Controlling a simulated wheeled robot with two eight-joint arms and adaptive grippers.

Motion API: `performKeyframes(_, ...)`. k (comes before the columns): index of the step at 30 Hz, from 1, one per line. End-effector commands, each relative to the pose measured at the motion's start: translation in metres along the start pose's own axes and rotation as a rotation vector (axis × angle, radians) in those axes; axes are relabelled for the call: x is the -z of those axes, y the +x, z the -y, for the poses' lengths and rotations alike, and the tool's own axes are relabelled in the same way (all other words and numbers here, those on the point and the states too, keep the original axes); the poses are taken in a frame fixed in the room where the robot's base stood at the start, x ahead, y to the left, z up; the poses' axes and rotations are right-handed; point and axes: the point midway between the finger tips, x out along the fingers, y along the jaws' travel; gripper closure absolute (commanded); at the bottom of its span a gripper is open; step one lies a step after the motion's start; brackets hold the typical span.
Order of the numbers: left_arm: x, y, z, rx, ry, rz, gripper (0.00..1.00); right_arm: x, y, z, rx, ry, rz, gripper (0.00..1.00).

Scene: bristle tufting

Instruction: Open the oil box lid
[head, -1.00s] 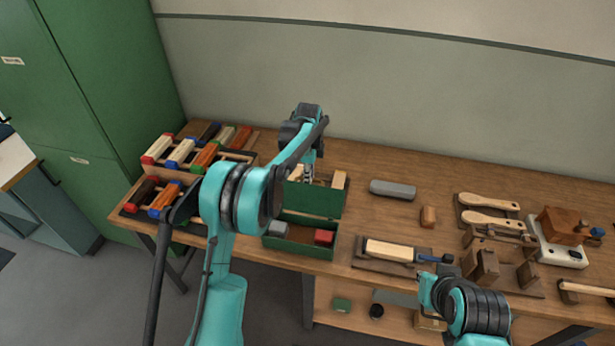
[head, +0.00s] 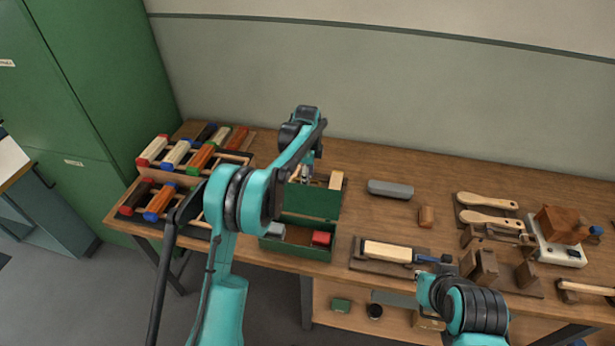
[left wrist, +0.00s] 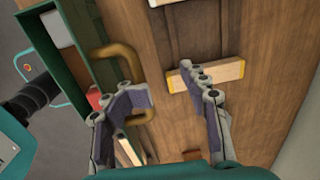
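The green oil box (head: 328,252) stands at the front edge of the bench. Its lid (head: 312,203) is raised, standing roughly upright at the back of the box. A grey block (head: 276,231) and a red block (head: 321,238) show inside. My left gripper (head: 306,177) is behind the lid, partly hidden by my arm. In the left wrist view its fingers (left wrist: 170,90) are spread apart with nothing held between them. One finger is close to the brass handle (left wrist: 128,55) on the lid; contact is unclear. My right arm shows at lower right, but its gripper cannot be made out.
A pale wooden block (head: 336,180) lies behind the lid. Racks of coloured-ended brushes (head: 190,160) stand to the left. A grey bar (head: 390,189) and a small brown block (head: 427,216) lie to the right. Bench top behind these is clear.

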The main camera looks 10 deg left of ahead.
Motion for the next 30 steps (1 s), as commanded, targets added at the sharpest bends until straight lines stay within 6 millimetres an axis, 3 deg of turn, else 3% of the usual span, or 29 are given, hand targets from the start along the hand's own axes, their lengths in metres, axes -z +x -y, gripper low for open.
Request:
performKeyframes(24,-0.003,-0.003,0.001,0.004,-0.003,0.004,0.68,0.000,-0.001,0.000,0.000,0.000,0.000,1.00)
performKeyframes(30,-0.002,-0.023,0.001,0.004,-0.002,0.003,0.68,0.000,-0.001,0.000,0.000,0.000,0.000,1.00)
